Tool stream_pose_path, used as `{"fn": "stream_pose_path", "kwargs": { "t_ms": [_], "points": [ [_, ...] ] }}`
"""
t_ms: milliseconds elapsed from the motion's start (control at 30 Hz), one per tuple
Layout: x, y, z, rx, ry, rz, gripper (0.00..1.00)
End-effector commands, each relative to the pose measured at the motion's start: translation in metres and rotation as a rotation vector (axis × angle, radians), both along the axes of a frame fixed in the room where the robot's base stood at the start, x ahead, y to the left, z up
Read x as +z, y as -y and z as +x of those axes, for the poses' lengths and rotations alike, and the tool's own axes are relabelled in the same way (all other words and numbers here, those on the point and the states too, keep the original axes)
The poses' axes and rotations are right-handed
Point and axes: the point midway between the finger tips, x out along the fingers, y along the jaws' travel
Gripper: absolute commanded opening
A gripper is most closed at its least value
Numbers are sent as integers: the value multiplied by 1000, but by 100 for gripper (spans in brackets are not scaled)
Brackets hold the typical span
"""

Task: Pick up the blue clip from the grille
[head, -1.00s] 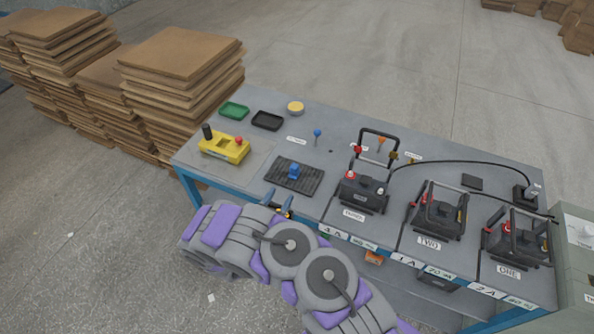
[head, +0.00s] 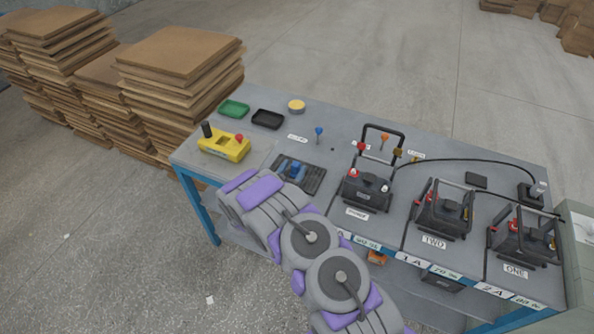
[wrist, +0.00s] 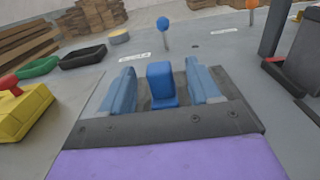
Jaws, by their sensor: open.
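The blue clip (wrist: 161,84) stands upright on the dark grille (wrist: 180,84) in the wrist view. My gripper (wrist: 163,84) is open, with one blue-grey finger on each side of the clip and a visible gap on both sides. In the head view the grille (head: 313,180) lies on the table. My gripper (head: 292,170) is over it there, and the forearm covers its near-left part. I cannot clearly separate the clip from the fingers in the head view.
A yellow control box (head: 224,146) stands left of the grille. Green (head: 234,108) and black (head: 267,119) trays lie behind. A blue-topped pin (head: 319,131) stands beyond the grille. A battery unit with a handle (head: 367,188) stands close on the right.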

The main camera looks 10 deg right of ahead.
Motion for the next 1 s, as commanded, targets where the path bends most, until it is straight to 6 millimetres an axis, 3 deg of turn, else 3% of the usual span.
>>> {"fn": "stream_pose_path", "kwargs": {
  "t_ms": [300, 900, 1000],
  "points": [
    [1, 8, 4, 1, 1, 6, 61],
    [0, 5, 4, 2, 0, 1, 3],
    [0, 5, 4, 2, 0, 3, 0]
  ]
}}
